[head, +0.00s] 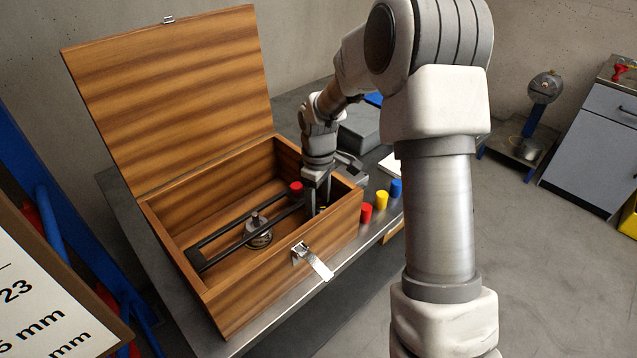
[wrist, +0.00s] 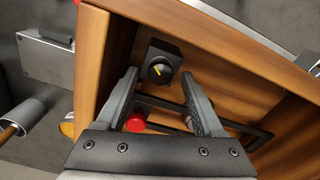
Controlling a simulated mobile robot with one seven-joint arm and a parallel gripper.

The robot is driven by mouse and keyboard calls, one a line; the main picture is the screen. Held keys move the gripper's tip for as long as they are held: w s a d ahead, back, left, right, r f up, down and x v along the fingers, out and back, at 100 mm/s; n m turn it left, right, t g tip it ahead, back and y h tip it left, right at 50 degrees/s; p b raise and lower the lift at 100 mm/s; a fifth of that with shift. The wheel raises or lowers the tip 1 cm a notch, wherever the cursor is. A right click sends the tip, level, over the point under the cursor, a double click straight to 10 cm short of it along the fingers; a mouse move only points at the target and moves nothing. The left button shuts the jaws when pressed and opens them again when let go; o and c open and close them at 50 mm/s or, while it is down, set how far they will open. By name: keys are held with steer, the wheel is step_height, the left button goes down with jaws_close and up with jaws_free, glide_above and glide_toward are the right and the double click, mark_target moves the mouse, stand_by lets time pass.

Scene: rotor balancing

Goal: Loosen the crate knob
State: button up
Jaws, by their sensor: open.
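The wooden crate (head: 215,290) stands on a metal bench with its lid (head: 170,90) open. In the wrist view, a round black knob with a yellow mark (wrist: 160,71) sits on a dark block inside the crate, near its wall. My gripper (head: 318,211) reaches down into the crate's right end and hides most of this knob in the head view. In the wrist view my gripper (wrist: 159,77) is open and empty, its fingertips on either side of the knob; I cannot tell whether they touch it. A red knob (head: 296,187) also shows in the wrist view (wrist: 136,123).
A black frame (head: 240,238) and a round metal part (head: 258,234) lie in the crate. A latch (head: 313,261) hangs on its front wall. Red (head: 366,213), yellow (head: 381,200) and blue (head: 395,188) cylinders stand right of the crate.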

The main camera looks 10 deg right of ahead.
mark_target(319, 207)
step_height(319, 207, up, 17)
steer(key=p, duration=0.1)
stand_by(0.4)
steer(key=s+r+m+t, duration=0.3)
steer(key=s+r+m, duration=0.35)
steer(key=s, duration=0.65)
steer(key=s+m+t, duration=0.2)
steer(key=s, duration=1)
steer(key=shift+s+f+m+t, duration=0.25)
steer(key=shift+m+t, duration=0.05)
steer(key=shift+m, duration=0.05)
steer(key=shift+w+d+r, duration=0.1)
